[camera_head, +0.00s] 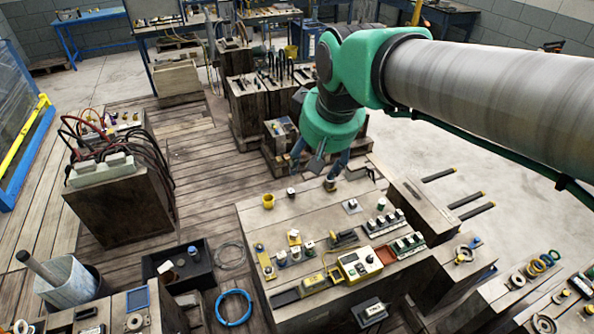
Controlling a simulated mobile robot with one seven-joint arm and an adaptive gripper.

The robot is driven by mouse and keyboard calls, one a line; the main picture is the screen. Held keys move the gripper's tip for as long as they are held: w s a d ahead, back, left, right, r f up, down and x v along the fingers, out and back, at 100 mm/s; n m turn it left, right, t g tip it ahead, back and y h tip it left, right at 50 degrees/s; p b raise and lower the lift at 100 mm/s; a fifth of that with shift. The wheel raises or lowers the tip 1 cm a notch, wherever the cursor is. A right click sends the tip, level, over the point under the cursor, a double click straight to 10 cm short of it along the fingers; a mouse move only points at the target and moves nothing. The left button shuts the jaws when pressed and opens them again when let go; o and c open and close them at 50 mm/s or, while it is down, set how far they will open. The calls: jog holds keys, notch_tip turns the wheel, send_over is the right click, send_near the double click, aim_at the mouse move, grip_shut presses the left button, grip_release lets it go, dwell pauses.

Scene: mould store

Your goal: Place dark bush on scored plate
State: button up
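My gripper (318,165) hangs beneath the green wrist over the far edge of the wooden bench (318,222). Its fingers point down and look spread apart, with nothing clearly held. A small dark cylinder with a pale top (329,184) stands just below the fingers; it may be the dark bush, but I cannot be sure. Another small dark piece with a pale top (291,193) stands to its left. A small grey square plate (351,206) lies to the right and nearer, with a small pale part on it. I cannot make out any scoring.
A yellow cup (268,202) stands on the bench at left. A yellow instrument box (360,264), several small blocks and a yellow strip (265,261) crowd the near side. The middle of the bench is mostly clear.

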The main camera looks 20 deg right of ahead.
jog(key=s+a+f, duration=0.1)
jog(key=s, duration=0.5)
jog(key=s+a+f+t, duration=0.1)
jog(key=s+a+f, duration=0.1)
jog(key=s, duration=0.4)
jog(key=shift+s+f+m, duration=0.15)
jog(key=shift+f+m, duration=0.15)
jog(key=shift+m, duration=0.1)
notch_tip(320, 180, down, 4)
jog(key=b, duration=0.4)
jog(key=shift+f, duration=0.15)
